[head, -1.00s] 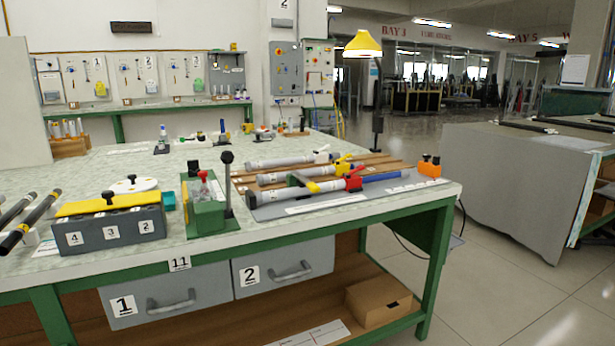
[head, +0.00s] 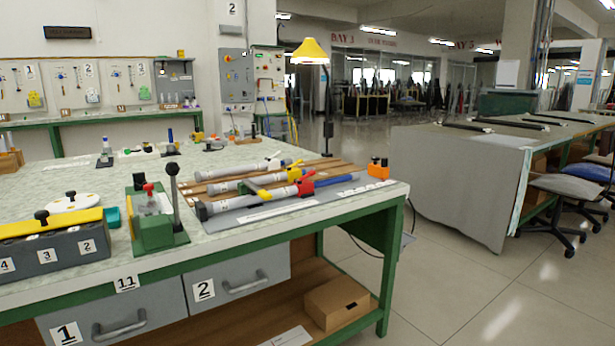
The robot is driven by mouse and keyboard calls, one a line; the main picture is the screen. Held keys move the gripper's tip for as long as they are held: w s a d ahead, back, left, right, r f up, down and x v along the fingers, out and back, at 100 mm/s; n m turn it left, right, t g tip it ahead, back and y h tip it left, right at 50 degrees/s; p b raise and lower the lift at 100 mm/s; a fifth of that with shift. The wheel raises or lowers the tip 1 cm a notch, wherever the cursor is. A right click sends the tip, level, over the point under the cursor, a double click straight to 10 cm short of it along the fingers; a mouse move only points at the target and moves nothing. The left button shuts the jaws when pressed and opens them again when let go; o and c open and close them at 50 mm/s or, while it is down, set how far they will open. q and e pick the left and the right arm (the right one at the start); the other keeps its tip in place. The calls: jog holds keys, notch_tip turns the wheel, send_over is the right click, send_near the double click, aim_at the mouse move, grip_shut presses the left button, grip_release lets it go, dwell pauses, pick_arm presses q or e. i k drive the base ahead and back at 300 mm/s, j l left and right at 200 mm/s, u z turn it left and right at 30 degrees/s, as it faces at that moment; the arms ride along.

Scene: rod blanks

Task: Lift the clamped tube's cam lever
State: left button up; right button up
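The front tube (head: 225,204) is pale grey and lies on a grey mat on the bench, near its right front edge. Whether the red lever is raised or flat is too small to tell. Behind it lie a middle tube (head: 228,186) with a yellow lever piece (head: 294,170) and a back tube (head: 230,173) with a white end piece. Neither of my grippers shows in the head view.
A green fixture (head: 152,228) with an upright black-knobbed lever (head: 174,186) stands left of the tubes. A dark box with a yellow top (head: 50,248) is further left. An orange block (head: 379,168) sits near the right corner. Open floor (head: 470,270) lies right of the bench.

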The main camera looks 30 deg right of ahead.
aim_at(310, 173)
jog(key=z, duration=2.25)
jog(key=i, duration=5.6)
jog(key=z, duration=5.4)
